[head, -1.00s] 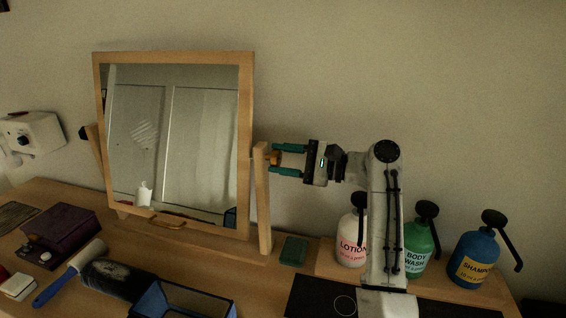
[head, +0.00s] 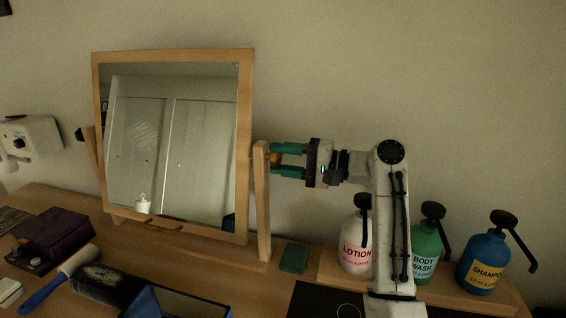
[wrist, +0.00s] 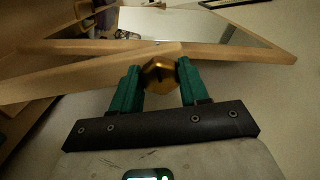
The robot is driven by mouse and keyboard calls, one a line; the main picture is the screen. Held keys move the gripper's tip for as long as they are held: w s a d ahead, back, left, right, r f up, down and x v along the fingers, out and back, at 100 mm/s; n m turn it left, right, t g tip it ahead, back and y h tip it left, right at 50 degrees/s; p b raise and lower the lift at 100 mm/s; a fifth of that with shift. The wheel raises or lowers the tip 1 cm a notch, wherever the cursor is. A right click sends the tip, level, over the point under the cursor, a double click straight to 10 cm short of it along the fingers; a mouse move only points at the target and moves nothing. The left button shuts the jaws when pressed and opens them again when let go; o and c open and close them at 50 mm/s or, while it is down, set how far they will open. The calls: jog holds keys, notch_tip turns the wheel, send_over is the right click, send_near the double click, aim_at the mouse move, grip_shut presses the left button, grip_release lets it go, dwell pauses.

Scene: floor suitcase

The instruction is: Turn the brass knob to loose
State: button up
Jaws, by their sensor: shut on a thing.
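The brass knob (wrist: 159,75) is a faceted golden piece between my two green fingertips in the wrist view. In the head view the knob (head: 274,159) sits on the right wooden post (head: 262,205) of the tilting mirror (head: 172,145). My gripper (head: 287,160) reaches in from the right and is shut on the knob, one finger above and one below. It also shows in the wrist view (wrist: 160,82). The mirror stands upright in its light wooden frame on the wooden top.
Lotion (head: 355,245), body wash (head: 425,245) and shampoo (head: 484,262) bottles stand at the right, close to my arm. A green block (head: 294,257) lies by the post. A purple box (head: 52,235), brush (head: 60,275) and blue-edged tray (head: 175,300) fill the left and front.

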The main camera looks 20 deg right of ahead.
jog(key=shift+f, duration=0.15)
jog(key=o, duration=1)
jog(key=shift+o, duration=0.2)
jog(key=b+v, duration=0.1)
jog(key=v, duration=1)
jog(key=shift+b, duration=0.3)
